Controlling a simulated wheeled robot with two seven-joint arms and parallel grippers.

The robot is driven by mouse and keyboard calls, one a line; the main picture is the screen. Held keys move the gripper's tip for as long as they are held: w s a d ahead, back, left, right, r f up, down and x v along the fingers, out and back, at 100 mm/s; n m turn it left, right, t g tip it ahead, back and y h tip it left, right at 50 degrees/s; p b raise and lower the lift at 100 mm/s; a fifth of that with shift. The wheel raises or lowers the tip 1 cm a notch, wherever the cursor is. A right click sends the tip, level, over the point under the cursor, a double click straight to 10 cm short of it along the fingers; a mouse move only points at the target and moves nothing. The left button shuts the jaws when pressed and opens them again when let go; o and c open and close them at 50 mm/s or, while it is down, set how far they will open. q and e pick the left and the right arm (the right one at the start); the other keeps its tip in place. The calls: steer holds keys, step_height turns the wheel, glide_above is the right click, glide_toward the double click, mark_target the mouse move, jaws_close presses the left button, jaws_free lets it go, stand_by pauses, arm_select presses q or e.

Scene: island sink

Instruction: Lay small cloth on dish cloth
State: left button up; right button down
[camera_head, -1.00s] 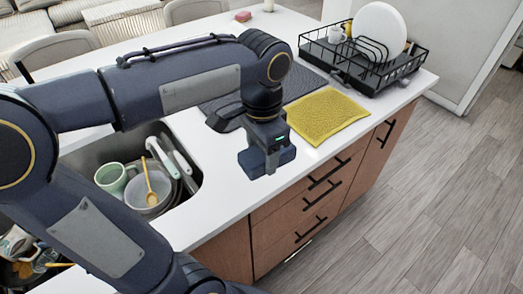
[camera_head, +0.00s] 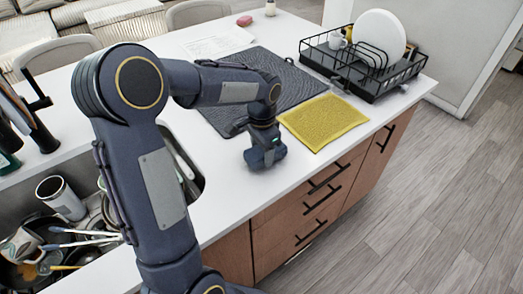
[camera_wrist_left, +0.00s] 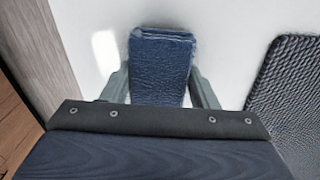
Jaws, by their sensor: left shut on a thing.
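The small cloth (camera_wrist_left: 160,62), blue and folded into a narrow pad, lies between the fingers of my left gripper (camera_wrist_left: 160,90) in the left wrist view, over the white counter. The gripper is shut on it. In the head view my left gripper (camera_head: 264,157) points down over the counter near its front edge, and I cannot make out the cloth there. The yellow cloth (camera_head: 322,121), possibly the dish cloth, lies flat to the right of the gripper, apart from it. My right gripper is not in view.
A dark grey textured mat (camera_head: 290,86) lies behind the gripper and also shows in the left wrist view (camera_wrist_left: 292,95). A black dish rack (camera_head: 372,78) with a white plate stands at back right. The sink with dishes (camera_head: 70,215) is at left.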

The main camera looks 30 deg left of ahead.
arm_select(q)
steer(key=shift+f, duration=0.35)
steer(key=shift+f, duration=0.15)
steer(key=o, duration=1)
steer(key=shift+o, duration=0.2)
